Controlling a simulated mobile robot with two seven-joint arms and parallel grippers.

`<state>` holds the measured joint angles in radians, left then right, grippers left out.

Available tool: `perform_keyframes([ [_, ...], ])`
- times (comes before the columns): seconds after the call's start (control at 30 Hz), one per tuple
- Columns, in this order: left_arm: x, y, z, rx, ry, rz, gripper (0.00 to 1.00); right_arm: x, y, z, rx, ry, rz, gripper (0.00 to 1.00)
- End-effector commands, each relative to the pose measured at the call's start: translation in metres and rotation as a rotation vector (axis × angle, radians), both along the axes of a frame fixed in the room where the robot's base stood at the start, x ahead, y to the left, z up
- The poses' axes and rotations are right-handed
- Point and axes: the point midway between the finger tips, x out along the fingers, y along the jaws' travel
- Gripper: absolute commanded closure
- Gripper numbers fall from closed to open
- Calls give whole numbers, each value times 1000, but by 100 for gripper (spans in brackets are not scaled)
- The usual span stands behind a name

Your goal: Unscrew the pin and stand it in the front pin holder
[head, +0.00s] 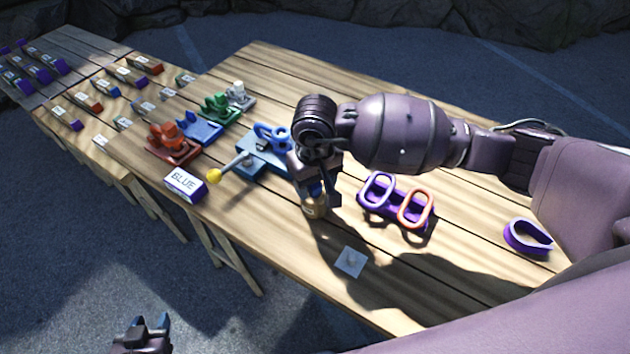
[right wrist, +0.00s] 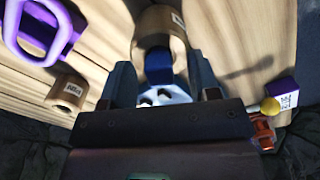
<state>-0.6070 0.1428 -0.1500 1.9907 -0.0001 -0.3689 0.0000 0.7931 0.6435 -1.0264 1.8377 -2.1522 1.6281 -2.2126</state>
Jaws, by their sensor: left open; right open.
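A tan cylindrical pin holder (head: 314,207) stands on the table under my right gripper (head: 316,190). It also shows in the right wrist view (right wrist: 172,20). A blue pin with a pale, dark-spotted top (right wrist: 162,96) appears upright at this holder, between the open fingers of my right gripper (right wrist: 167,85); how deep it sits cannot be told. A second tan holder (right wrist: 70,92) stands apart, empty as far as I can see. A blue base with a crank and yellow knob (head: 214,175) is left of my right gripper. My left gripper (head: 143,330) is open, off the table.
A box labelled BLUE (head: 185,184) lies near the table's left edge. Red, blue, green and grey fixtures (head: 216,107) line the far left side. A purple rack with oval rings (head: 396,205) and a purple loop (head: 528,237) are to the right. A white square (head: 350,261) lies in front.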

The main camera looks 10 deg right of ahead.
Motion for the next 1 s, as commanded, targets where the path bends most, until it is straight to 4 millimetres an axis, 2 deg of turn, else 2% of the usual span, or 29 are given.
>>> perform_keyframes([
  [0.17,0,0,0,0,0,0,57,0,0,2,0,0,0,44],
  [0.27,0,0,-1,0,0,0,57,1,0,10,0,-2,0,44],
  [0.7,4,-1,-3,0,-6,-3,57,1,0,84,-1,-3,1,44],
  [0.83,5,-1,-4,0,-6,-3,57,0,0,99,1,-2,0,44],
  [1.0,4,-1,-4,0,-6,-3,57,0,0,107,0,0,0,44],
])
